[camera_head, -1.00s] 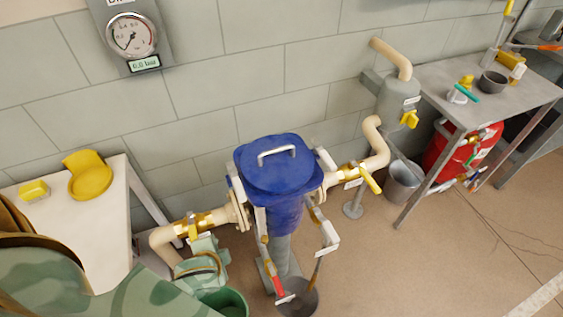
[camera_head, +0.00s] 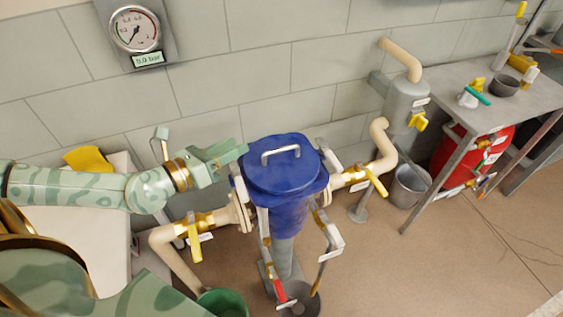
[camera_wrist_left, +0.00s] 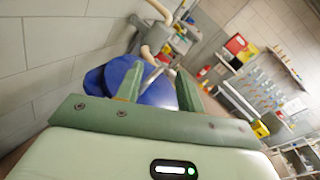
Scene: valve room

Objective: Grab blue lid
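The blue lid (camera_head: 283,175) with a pale handle (camera_head: 281,153) sits on top of the blue vessel (camera_head: 287,215) in the middle of the head view. My left gripper (camera_head: 234,158) is just left of the lid, at about its height, pointing toward it. In the left wrist view the lid (camera_wrist_left: 111,79) lies ahead, beyond and between the two fingers (camera_wrist_left: 160,84), which are apart with nothing between them. The handle shows between the fingers in that view. My right gripper is not in view.
Pipes with yellow-handled valves (camera_head: 373,180) join the vessel on both sides. Swing clamps (camera_head: 330,238) hang around it. A green bucket (camera_head: 222,302) stands below left. A pale table (camera_head: 85,245) is at left, and a grey bench (camera_head: 440,85) at right. A pressure gauge (camera_head: 136,29) hangs on the wall.

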